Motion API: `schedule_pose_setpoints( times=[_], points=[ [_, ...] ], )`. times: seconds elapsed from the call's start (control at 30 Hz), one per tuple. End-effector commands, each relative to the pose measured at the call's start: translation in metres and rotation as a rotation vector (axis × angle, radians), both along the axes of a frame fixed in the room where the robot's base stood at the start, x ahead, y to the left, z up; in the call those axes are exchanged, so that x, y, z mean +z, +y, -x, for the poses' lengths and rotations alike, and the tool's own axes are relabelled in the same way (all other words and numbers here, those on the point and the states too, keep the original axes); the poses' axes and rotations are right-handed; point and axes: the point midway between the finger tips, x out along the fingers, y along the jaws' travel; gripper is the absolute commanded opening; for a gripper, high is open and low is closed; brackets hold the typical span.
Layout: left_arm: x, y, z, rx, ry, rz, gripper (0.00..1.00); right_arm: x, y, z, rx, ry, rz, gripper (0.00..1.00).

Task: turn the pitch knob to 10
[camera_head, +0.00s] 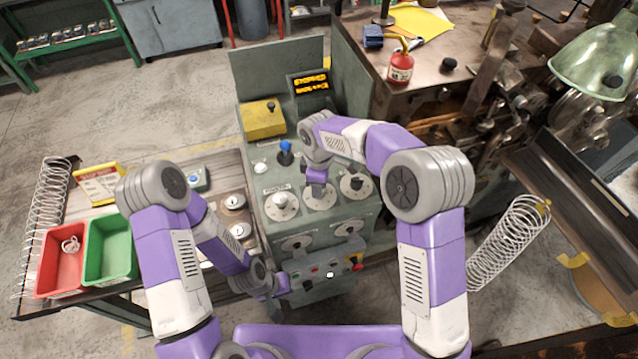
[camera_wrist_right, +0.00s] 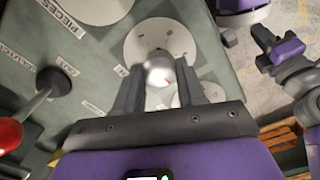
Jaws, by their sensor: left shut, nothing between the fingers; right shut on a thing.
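The grey-green control panel (camera_head: 300,225) carries a row of white dials with knobs. My right gripper (camera_head: 318,190) is over the middle dial (camera_head: 319,202) of the upper row. In the right wrist view, my right gripper (camera_wrist_right: 163,92) is shut on a white knob (camera_wrist_right: 160,70) with a small red mark, on a round white dial plate (camera_wrist_right: 176,36). The fingers hide part of the plate. I cannot read its numbers or the pitch label. My left gripper (camera_head: 282,288) is shut and empty, low in front of the panel; it also shows in the right wrist view (camera_wrist_right: 274,48).
Other dials are at the left (camera_head: 282,206) and right (camera_head: 355,187) of the row. A blue-topped lever (camera_head: 285,150) and a yellow box (camera_head: 262,118) are behind. Red (camera_head: 60,285) and green (camera_head: 110,270) bins are left.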

Motion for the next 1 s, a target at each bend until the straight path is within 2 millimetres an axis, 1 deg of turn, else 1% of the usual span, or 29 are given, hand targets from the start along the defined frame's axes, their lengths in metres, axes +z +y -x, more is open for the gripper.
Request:
schedule_pose_setpoints(
  times=[0.1, 0.3, 0.8, 0.83, 0.9, 1.0],
  points=[
    [-0.0003, 0.0, 0.0, 0.0, 0.0, 0.0, 0.0, 0.0005, -0.0003, -0.0005, -0.056, -0.001, 0.001, 0.09],
    [-0.0005, 0.0, -0.0001, 0.0, 0.0, 0.0, 0.0, 0.0005, -0.0006, -0.0007, -0.112, -0.002, 0.001, 0.09],
    [-0.0006, 0.0, -0.0001, 0.0, 0.0, 0.0, 0.0, 0.0005, -0.0007, -0.0008, -0.132, -0.001, 0.0, 0.09],
    [-0.0006, 0.0, -0.0001, 0.0, 0.0, 0.0, 0.0, 0.0005, -0.0007, -0.0008, -0.132, -0.001, 0.0, 0.41],
    [-0.0006, 0.0, 0.0, 0.0, 0.0, 0.0, 0.0, 0.0005, -0.0006, -0.0008, -0.132, -0.001, 0.0, 0.52],
    [-0.0007, 0.0001, 0.0, 0.0, 0.0, 0.0, 0.0, 0.0004, -0.0006, -0.0007, -0.131, -0.001, 0.0, 0.65]
  ],
)
